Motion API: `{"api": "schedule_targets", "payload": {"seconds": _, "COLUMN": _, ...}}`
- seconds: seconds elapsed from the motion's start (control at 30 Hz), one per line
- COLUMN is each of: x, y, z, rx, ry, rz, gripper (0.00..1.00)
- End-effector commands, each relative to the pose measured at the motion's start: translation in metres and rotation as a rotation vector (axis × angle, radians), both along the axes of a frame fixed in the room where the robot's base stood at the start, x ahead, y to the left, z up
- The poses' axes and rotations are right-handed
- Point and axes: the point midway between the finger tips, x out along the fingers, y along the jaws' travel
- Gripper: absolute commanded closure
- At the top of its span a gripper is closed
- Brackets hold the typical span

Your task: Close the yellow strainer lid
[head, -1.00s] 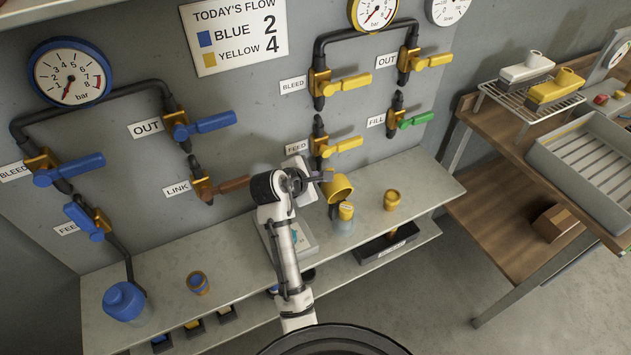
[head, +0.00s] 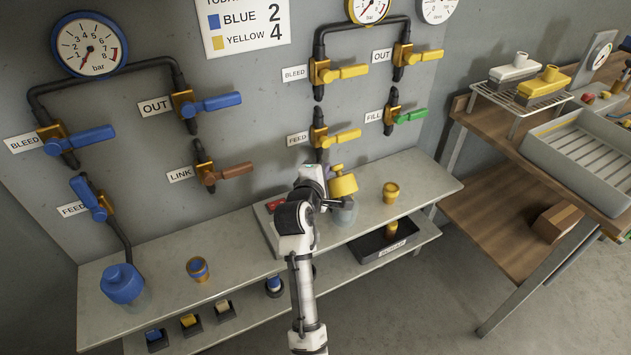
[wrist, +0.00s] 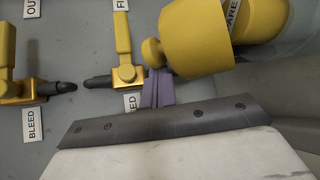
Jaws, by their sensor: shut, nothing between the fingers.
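The yellow strainer has a grey body (head: 344,214) on the bench and a yellow lid (head: 343,186) with a knob on top. The lid is over the body and looks slightly tilted; I cannot tell whether it is fully seated. In the wrist view the lid (wrist: 197,38) is large, with its knob (wrist: 152,52) toward the left. My gripper (wrist: 158,75) is shut and empty, its purple fingertips close beside the lid and knob. I cannot tell whether they touch. In the head view my arm and wrist hide part of the bench left of the strainer.
Wall valves hang behind, including the yellow FEED handle (head: 347,136). A black tray (head: 368,249) is on the lower shelf.

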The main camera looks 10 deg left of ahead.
Motion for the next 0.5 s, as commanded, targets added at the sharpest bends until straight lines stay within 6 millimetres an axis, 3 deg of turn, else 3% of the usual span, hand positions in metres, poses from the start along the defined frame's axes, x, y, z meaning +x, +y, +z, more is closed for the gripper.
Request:
{"api": "schedule_targets", "payload": {"seconds": 0.17, "x": -0.002, "y": -0.007, "z": -0.001, "rx": 0.001, "ry": -0.002, "rz": -0.002, "gripper": 1.00}}
{"api": "schedule_targets", "payload": {"seconds": 0.5, "x": -0.019, "y": -0.020, "z": -0.008, "rx": 0.180, "ry": -0.249, "rz": -0.002, "gripper": 1.00}}
